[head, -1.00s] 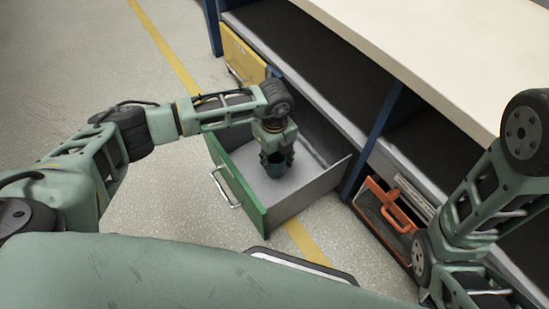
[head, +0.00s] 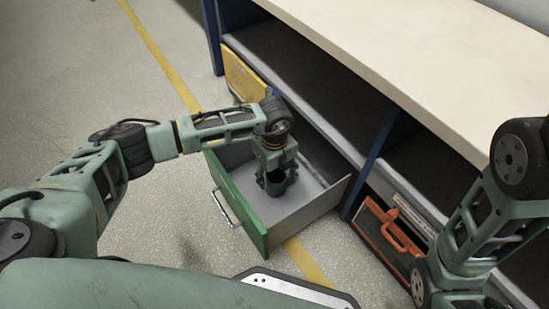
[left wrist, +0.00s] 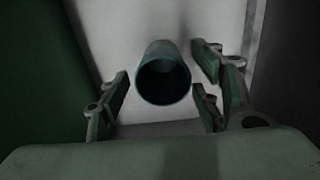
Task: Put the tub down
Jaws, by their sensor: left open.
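The tub (left wrist: 163,76) is a small dark teal cup with an open top. In the left wrist view it stands upright on the pale drawer floor, between my open fingers and apart from them. In the head view the tub (head: 276,186) shows only in part below my left gripper (head: 275,180). The left gripper (left wrist: 165,98) points down into the open green-fronted drawer (head: 238,207). My right gripper is out of view; only its arm shows at the right.
A yellow drawer front (head: 243,76) and an orange drawer front (head: 385,239) flank the open drawer. The drawer floor around the tub is mostly bare.

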